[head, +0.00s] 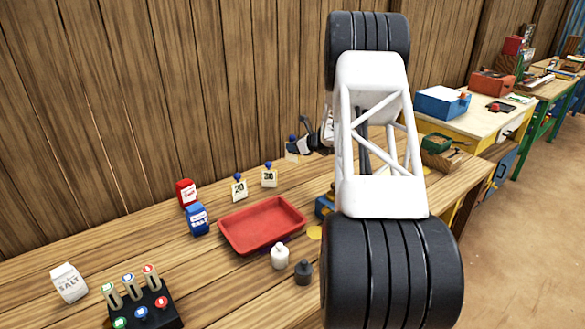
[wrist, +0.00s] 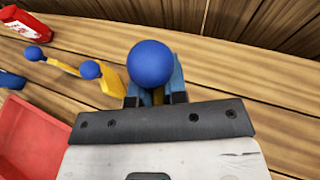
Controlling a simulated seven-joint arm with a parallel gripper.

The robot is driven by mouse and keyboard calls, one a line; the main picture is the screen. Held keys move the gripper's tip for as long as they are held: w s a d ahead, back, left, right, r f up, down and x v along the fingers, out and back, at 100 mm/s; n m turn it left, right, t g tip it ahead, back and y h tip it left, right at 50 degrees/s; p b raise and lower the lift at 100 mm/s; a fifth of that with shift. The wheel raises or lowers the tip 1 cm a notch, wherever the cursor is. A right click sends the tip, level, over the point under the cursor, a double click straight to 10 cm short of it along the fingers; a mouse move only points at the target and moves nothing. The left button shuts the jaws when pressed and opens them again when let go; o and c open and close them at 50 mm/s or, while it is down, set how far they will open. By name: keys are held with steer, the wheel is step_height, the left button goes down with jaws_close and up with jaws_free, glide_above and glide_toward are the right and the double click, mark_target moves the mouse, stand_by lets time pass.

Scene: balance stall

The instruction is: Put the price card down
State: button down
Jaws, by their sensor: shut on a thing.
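A price card (head: 291,155) with a blue ball on top is at the back of the wooden table (head: 180,265), near the plank wall. My gripper (wrist: 156,97) is shut on this card. In the wrist view the card's blue ball (wrist: 150,63) sits between the two fingers and hides most of the card. In the head view my gripper is at the card's right, partly behind my arm. I cannot tell whether the card's foot touches the table. Two other price cards, one reading 20 (head: 239,188) and one beside it (head: 268,176), stand upright to the left.
A red tray (head: 234,248) lies in front of the standing cards. A red packet (head: 186,193) and a blue packet (head: 197,219) stand left of it. A white weight (head: 280,257) and a dark weight (head: 303,272) are in front. The wall (head: 200,80) is close behind. Bare table shows around the held card.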

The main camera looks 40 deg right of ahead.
mark_target(292, 155)
steer(key=shift+f, duration=2.15)
steer(key=shift+f, duration=0.1)
steer(key=shift+f, duration=1.8)
steer(key=shift+f, duration=0.1)
steer(key=c, duration=1.1)
jaws_free()
steer(key=shift+c, duration=0.2)
steer(key=shift+v, duration=1)
steer(key=v, duration=1)
